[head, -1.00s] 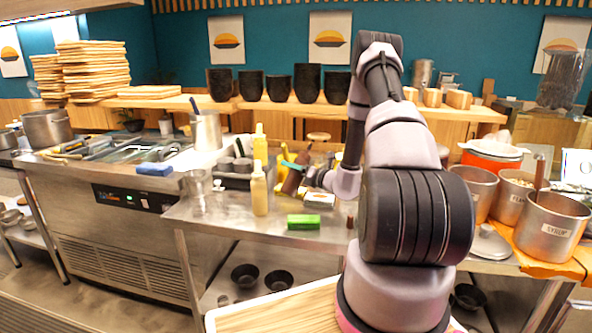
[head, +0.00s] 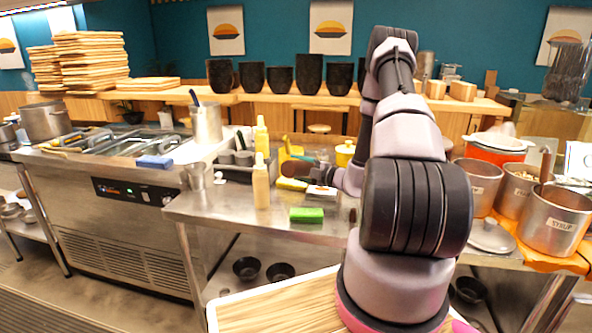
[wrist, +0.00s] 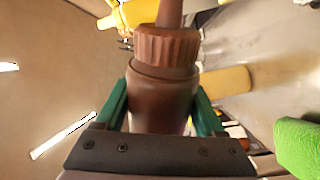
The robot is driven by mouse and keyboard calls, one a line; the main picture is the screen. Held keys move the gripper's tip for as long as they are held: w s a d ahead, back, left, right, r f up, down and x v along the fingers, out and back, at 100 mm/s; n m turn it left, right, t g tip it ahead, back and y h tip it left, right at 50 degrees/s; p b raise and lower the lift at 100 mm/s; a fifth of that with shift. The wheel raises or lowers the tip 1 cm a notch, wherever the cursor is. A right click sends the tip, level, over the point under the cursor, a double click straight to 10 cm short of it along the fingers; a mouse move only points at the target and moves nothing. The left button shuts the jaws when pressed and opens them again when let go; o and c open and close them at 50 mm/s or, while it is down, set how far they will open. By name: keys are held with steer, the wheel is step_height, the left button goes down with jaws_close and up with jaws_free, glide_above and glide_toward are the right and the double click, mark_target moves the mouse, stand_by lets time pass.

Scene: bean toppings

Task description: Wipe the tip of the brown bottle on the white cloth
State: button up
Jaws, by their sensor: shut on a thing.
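My gripper (wrist: 160,108) is shut on the brown bottle (wrist: 165,95), with a green finger on each side of its body. In the wrist view the ribbed cap and nozzle point away from the gripper, toward the top of the picture. In the head view the brown bottle (head: 296,169) lies nearly level above the steel table, with its nozzle end hard to make out. A pale, whitish cloth-like patch (head: 196,152) lies on the counter left of the bottle, well apart from it. I cannot tell for certain that it is the white cloth.
A pale yellow squeeze bottle (head: 261,187) and a green sponge (head: 307,215) stand near the table's front. A blue sponge (head: 155,162) lies on the left counter. A metal container (head: 207,125) stands behind. Labelled pots (head: 553,220) are at the right.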

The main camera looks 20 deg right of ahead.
steer(key=d+m, duration=0.8)
steer(key=m, duration=0.2)
steer(key=shift+w+a+f, duration=0.15)
steer(key=shift+w+a, duration=0.65)
steer(key=shift+a, duration=0.15)
steer(key=shift+w+a+f, duration=0.1)
steer(key=shift+w+a, duration=0.65)
steer(key=shift+a, duration=0.15)
steer(key=shift+f, duration=0.95)
stand_by(0.4)
steer(key=shift+s+d, duration=0.2)
steer(key=shift+d, duration=0.1)
steer(key=shift+c, duration=0.3)
steer(key=shift+s+d, duration=0.65)
steer(key=shift+d, duration=0.3)
steer(key=shift+s+d, duration=0.65)
steer(key=shift+d, duration=0.25)
